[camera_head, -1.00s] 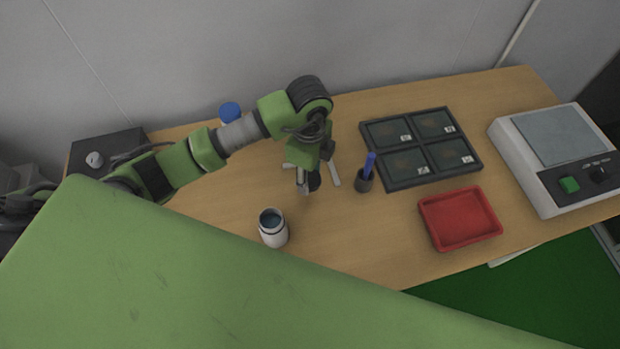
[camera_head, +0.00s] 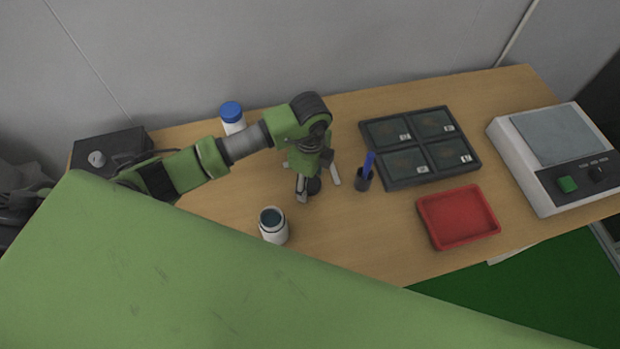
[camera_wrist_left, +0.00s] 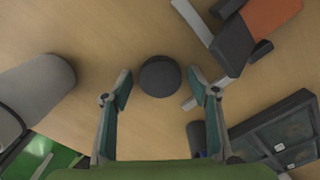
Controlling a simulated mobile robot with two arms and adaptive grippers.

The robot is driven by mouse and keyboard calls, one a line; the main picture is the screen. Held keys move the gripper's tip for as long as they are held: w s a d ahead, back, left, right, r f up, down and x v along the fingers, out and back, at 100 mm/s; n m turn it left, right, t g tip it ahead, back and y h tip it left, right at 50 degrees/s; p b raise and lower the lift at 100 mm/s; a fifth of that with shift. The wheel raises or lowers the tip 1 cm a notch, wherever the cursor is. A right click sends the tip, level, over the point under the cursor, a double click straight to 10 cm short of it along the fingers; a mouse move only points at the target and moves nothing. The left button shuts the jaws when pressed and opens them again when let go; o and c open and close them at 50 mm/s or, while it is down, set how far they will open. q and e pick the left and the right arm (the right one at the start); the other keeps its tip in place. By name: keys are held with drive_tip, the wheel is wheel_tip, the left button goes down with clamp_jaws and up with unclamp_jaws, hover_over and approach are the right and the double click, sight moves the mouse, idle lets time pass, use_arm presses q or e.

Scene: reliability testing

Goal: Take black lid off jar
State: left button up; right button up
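A white jar (camera_head: 273,228) stands upright near the table's front edge. Its top is open and the inside looks dark blue-grey. A round black lid (camera_head: 314,188) is apart from the jar, to its upper right, beneath my left gripper (camera_head: 307,190). The left wrist view shows the black lid (camera_wrist_left: 160,76) as a disc between the fingertips of my left gripper (camera_wrist_left: 159,82), with gaps on both sides. That gripper is open and points down. I cannot tell whether the lid rests flat on the table. My right gripper is not in view.
Further right are a black sectioned tray (camera_head: 420,145), a red tray (camera_head: 424,222) and a scale-like device (camera_head: 540,190). A blue-capped bottle (camera_head: 232,115) stands behind the arm.

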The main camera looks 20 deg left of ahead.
sight(310, 182)
use_arm(q)
drive_tip(key=shift+r, duration=0.3)
wheel_tip(310, 182, up, 12)
drive_tip(key=b, duration=0.1)
drive_tip(key=shift+f+b, duration=0.15)
drive_tip(key=shift+b, duration=0.2)
